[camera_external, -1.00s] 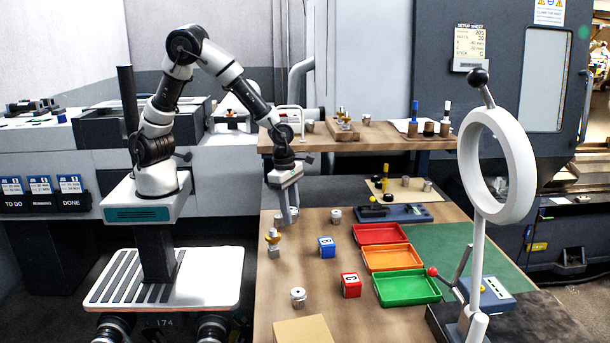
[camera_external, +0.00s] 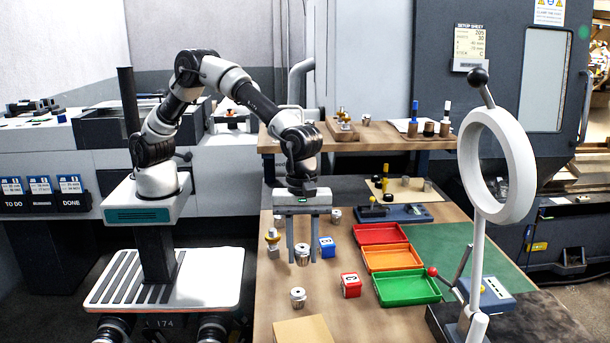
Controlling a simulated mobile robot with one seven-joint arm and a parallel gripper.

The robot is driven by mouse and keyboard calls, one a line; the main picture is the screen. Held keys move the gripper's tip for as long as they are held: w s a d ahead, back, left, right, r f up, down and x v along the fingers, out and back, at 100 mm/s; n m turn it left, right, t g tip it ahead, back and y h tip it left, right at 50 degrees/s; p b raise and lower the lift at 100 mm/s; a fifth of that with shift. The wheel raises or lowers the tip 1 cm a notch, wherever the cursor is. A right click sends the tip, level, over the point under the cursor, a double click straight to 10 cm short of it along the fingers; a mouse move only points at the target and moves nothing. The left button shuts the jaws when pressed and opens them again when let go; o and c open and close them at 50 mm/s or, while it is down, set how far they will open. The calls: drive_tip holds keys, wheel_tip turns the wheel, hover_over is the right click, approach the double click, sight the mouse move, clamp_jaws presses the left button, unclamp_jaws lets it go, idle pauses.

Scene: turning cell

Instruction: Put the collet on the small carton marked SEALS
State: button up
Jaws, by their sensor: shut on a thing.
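My gripper (camera_external: 302,260) points down over the left part of the wooden table, its two fingers either side of a short grey metal cylinder. This cylinder (camera_external: 302,254), which looks like the collet, is gripped; whether it clears the table I cannot tell. A plain tan cardboard carton (camera_external: 304,330) lies at the near table edge, cut by the frame. No SEALS marking is readable on it, so I cannot tell whether it is the named carton.
Another metal cylinder (camera_external: 298,298) stands between my gripper and the carton. A blue lettered box (camera_external: 327,247) and a red one (camera_external: 351,285) stand to the right. Beyond are red, orange and green trays (camera_external: 405,289). A brass-topped part (camera_external: 272,241) stands close left.

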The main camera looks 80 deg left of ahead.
sight(287, 326)
drive_tip(key=s+d+r+m, duration=0.2)
drive_tip(key=d+m, duration=0.1)
drive_tip(key=d, duration=0.4)
drive_tip(key=s+d+r+m, duration=0.2)
drive_tip(key=d, duration=0.5)
drive_tip(key=shift+g, duration=0.3)
wheel_tip(287, 326, down, 9)
drive_tip(key=shift+a+f, duration=0.1)
drive_tip(key=shift+f, duration=0.15)
drive_tip(key=o, duration=1.2)
drive_tip(key=shift+c, duration=0.2)
wheel_tip(287, 326, up, 12)
drive_tip(key=a, duration=0.1)
drive_tip(key=shift+w+a, duration=0.2)
drive_tip(key=shift+w, duration=0.15)
